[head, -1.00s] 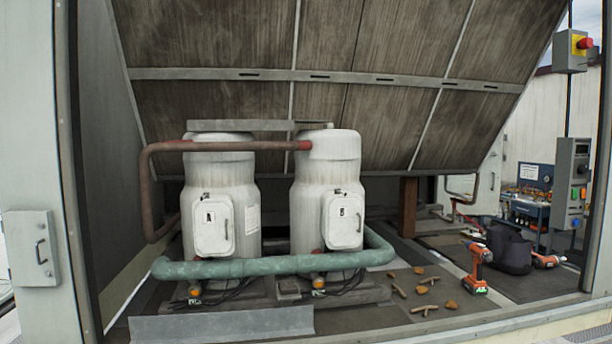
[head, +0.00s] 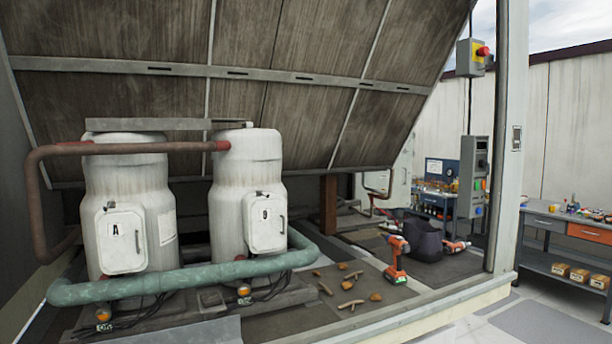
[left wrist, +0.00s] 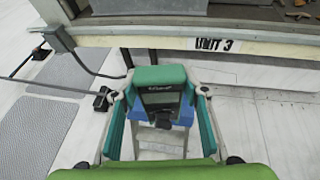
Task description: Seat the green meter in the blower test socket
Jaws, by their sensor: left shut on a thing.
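The green meter (left wrist: 161,76), a green-cased block with a dark face, shows in the left wrist view. The meter is held in the air in front of the unit's pale sill. A blue part shows just below the meter; I cannot tell what it belongs to. Neither gripper shows in the head view, and my right gripper is in no view. I cannot pick out the blower test socket.
Two white tanks (head: 128,205) stand behind a green pipe (head: 190,281) under a raised panel. An orange drill (head: 396,262) and loose brown pieces lie on the deck. A grey workbench (head: 567,228) stands at the right. A control box (head: 473,177) hangs near the post.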

